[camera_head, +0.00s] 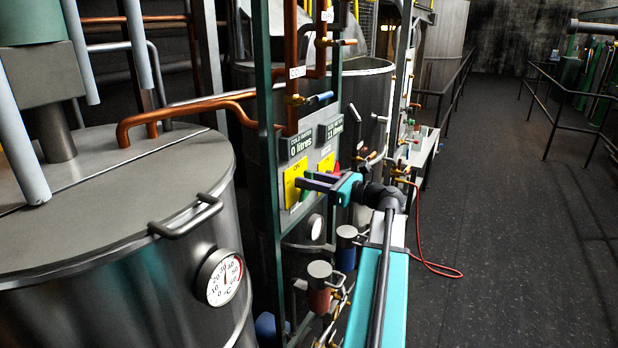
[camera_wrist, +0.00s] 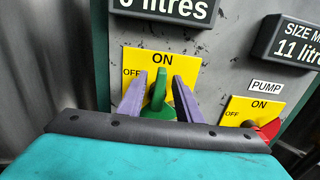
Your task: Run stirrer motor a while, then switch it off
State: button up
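A switch with a green handle (camera_wrist: 159,91) sits on a yellow ON/OFF plate (camera_wrist: 163,60) in the wrist view. Its handle points up toward ON. My gripper (camera_wrist: 160,84) has its two purple fingers on either side of the handle, with yellow plate showing in the gaps, so it is open around the handle and not clamped. No name label for this switch shows. A motor-like teal cylinder (camera_head: 30,22) stands above the tank at left.
A second yellow plate (camera_wrist: 246,110) with a red switch (camera_wrist: 270,129), labelled PUMP, is close on the right. Litre displays (camera_wrist: 170,8) hang above. The steel tank (camera_head: 110,260) with a dial (camera_head: 219,277) is left of the panel. Open floor (camera_head: 500,220) lies right.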

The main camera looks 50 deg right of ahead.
grip_shut()
